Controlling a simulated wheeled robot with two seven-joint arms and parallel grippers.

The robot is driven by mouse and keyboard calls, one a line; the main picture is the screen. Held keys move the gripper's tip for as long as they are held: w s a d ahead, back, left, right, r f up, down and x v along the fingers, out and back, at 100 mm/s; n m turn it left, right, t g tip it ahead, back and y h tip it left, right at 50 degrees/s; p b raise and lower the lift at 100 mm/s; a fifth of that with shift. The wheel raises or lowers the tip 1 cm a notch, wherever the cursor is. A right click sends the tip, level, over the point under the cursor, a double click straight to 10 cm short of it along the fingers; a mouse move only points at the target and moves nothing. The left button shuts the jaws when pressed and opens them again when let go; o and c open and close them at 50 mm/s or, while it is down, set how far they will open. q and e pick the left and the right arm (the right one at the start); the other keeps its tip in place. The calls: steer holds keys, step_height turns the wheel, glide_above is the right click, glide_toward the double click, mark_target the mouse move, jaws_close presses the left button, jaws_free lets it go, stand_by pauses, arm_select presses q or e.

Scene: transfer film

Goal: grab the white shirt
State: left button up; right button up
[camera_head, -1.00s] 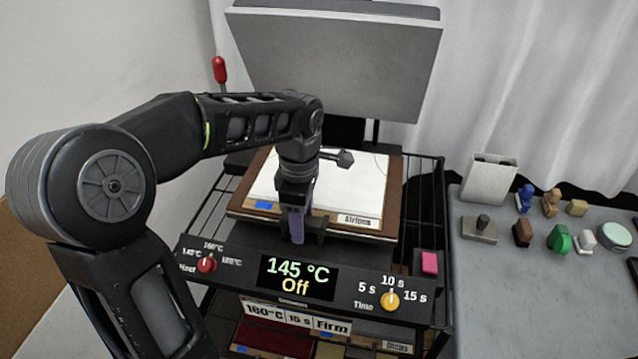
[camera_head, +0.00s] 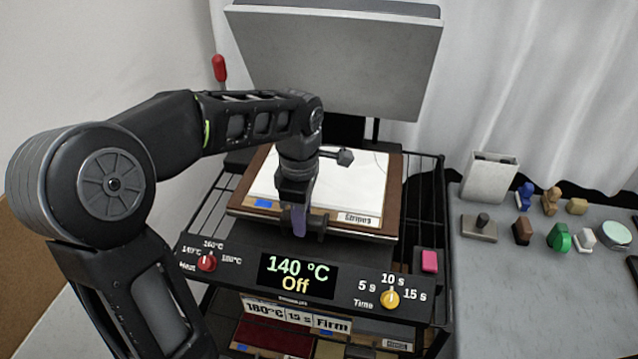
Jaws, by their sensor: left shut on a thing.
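The white shirt (camera_head: 362,192) lies flat as a white sheet on a brown-edged board (camera_head: 395,205) under the raised press plate. The board's front carries a label reading "Stripes" and a small blue patch. My left gripper (camera_head: 299,222) points down at the middle of the board's front edge. It is shut on the dark handle (camera_head: 318,226) there; the exact contact is partly hidden by the gripper. My left forearm and wrist cover the left part of the shirt. My right gripper is not in view.
The grey press plate (camera_head: 335,60) stands raised above the board. Below is a control panel (camera_head: 350,285) with a red knob (camera_head: 206,263) and a yellow knob (camera_head: 390,299). Lower shelves hold more boards. A grey table (camera_head: 500,300) at right holds several stamps and a white box (camera_head: 489,180).

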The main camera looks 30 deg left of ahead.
arm_select(q)
jaws_close()
steer(key=shift+r, duration=0.1)
stand_by(0.3)
step_height(320, 180, up, 8)
steer(key=shift+f+b, duration=0.2)
steer(key=shift+b, duration=0.25)
steer(key=shift+r+p, duration=0.85)
steer(key=shift+r, duration=0.35)
steer(key=shift+w+f, duration=0.1)
steer(key=shift+f, duration=0.05)
